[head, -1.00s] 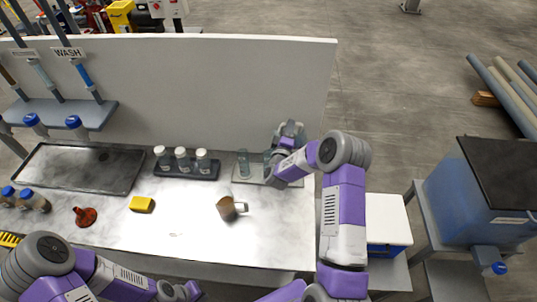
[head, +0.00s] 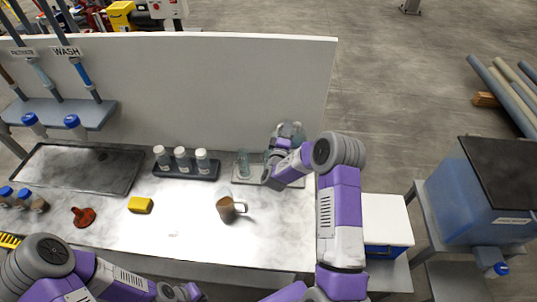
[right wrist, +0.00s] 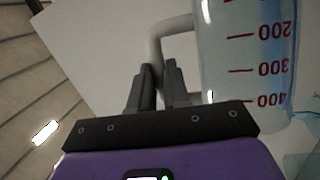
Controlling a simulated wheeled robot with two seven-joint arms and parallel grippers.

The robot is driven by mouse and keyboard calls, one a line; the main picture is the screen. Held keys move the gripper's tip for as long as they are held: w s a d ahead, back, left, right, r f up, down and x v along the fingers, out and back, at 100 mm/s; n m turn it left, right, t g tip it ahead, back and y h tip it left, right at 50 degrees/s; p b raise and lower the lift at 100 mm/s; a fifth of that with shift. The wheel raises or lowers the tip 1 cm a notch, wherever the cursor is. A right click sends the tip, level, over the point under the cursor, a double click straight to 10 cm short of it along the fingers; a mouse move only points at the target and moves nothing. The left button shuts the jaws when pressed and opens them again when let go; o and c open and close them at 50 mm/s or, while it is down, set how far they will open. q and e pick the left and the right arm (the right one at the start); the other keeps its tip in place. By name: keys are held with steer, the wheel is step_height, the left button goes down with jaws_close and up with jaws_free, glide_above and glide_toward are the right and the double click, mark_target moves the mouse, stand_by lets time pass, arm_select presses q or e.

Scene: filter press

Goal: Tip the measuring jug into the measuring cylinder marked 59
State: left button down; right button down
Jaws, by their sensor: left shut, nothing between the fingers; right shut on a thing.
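The clear measuring jug (head: 291,131) is up over the right end of the cylinder tray (head: 242,181), partly hidden by my right arm. In the right wrist view the jug (right wrist: 243,50) shows red marks 200, 300 and 400, and its pale handle (right wrist: 170,30) runs between the fingers. My right gripper (right wrist: 158,68) is shut on that handle. A glass measuring cylinder (head: 243,163) stands at the tray's left; others beside it are mostly hidden behind my right gripper. No number 59 is readable. My left gripper (head: 182,292) is shut and empty at the bottom of the head view.
A brown mug (head: 227,210) stands in front of the tray. A dark rack (head: 187,172) with several white-capped bottles is to its left. A yellow sponge (head: 140,205) and a red object (head: 83,217) lie further left. A white panel (head: 200,95) backs the bench.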

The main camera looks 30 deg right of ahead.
steer(key=shift+a, duration=0.15)
steer(key=shift+w+a+r+n+t+b, duration=0.1)
steer(key=shift+w+a+n+t+b, duration=0.1)
steer(key=shift+a+n+b, duration=0.25)
steer(key=shift+w+a+r+n+t+b, duration=0.1)
steer(key=shift+a+n+t+b, duration=0.1)
steer(key=shift+a+n+b, duration=0.25)
stand_by(0.6)
steer(key=shift+n, duration=0.4)
